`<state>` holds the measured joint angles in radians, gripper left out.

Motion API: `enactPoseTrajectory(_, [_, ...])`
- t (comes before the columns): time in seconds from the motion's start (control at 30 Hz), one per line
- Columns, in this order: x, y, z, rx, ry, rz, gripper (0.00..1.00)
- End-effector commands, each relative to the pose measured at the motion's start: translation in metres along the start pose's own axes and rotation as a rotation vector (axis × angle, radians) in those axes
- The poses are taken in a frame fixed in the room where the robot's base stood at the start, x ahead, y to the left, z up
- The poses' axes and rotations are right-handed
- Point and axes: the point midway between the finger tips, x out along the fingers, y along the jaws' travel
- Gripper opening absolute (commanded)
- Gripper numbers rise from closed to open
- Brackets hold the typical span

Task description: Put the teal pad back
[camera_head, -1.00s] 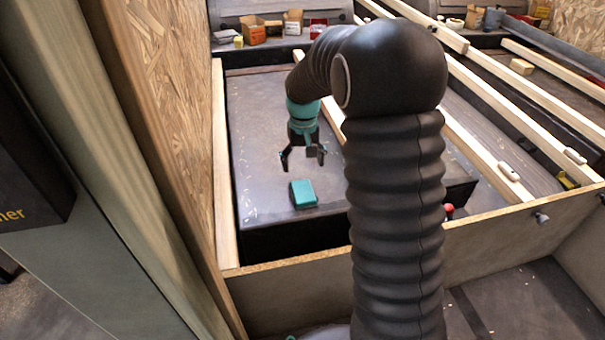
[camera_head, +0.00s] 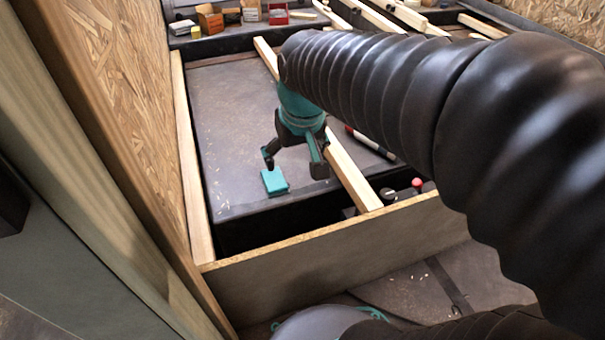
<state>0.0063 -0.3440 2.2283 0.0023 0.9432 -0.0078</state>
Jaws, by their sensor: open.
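The teal pad (camera_head: 274,182) is a small flat block lying on the dark panel (camera_head: 240,125), near that panel's front edge. My gripper (camera_head: 294,165) is open and empty, its two dark fingers spread and pointing down. It hangs just behind and to the right of the pad in the picture. Its left fingertip shows close above the pad's back edge. I cannot tell the exact height gap, but the pad is not between the fingers.
A pale wooden batten (camera_head: 350,172) runs close to the right of my gripper. A low wooden wall (camera_head: 330,255) crosses in front of the panel, and a chipboard wall (camera_head: 110,80) stands at the left. Small boxes (camera_head: 210,18) sit at the back. My arm covers much of the right side.

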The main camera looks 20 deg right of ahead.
Motion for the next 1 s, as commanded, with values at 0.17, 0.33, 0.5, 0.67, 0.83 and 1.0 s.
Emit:
enactPoseTrajectory(0.17, [-0.021,0.0,0.05,0.0,0.086,0.0,0.87])
enactPoseTrajectory(0.33, [-0.027,0.0,0.086,0.001,0.145,0.0,0.87])
enactPoseTrajectory(0.5, [-0.027,-0.002,0.103,0.001,0.175,0.0,0.87])
enactPoseTrajectory(0.67, [-0.027,-0.002,0.106,0.001,0.178,0.0,0.87])
enactPoseTrajectory(0.83, [-0.027,-0.002,0.105,0.001,0.178,0.0,0.87])
enactPoseTrajectory(1.0, [-0.043,-0.002,0.1,0.001,0.178,0.0,0.87])
